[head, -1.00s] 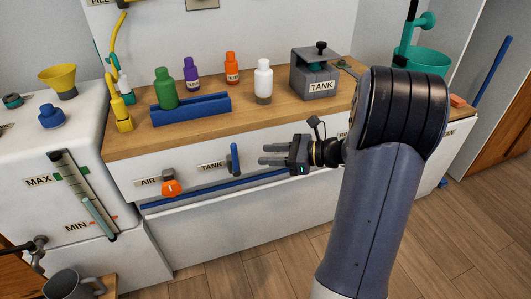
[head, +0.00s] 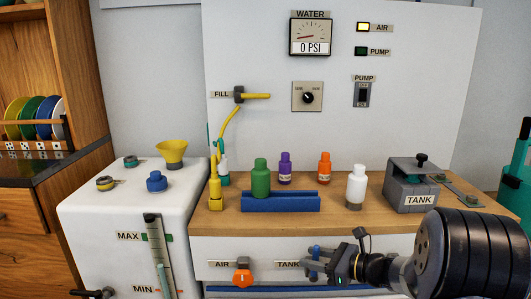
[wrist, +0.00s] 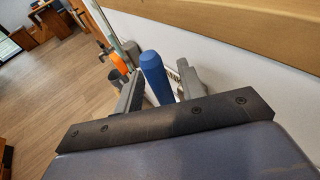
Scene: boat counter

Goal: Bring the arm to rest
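My arm reaches in from the lower right of the head view, with my gripper (head: 308,268) in front of the white counter front. The gripper is open, its two grey fingers apart, and I see nothing held. The blue TANK handle (head: 315,249) is just behind the fingers in the head view and partly hidden by them. In the wrist view the blue handle (wrist: 152,70) appears between the two fingers (wrist: 158,80); I cannot tell how far beyond the tips it is.
The orange AIR valve (head: 242,273) is left of the gripper. On the wooden counter (head: 335,212) stand a blue rack (head: 281,203), several bottles and the grey tank box (head: 410,188). The wall panel gauge (head: 311,37) reads 0 PSI. Open floor (wrist: 60,85) shows in the wrist view.

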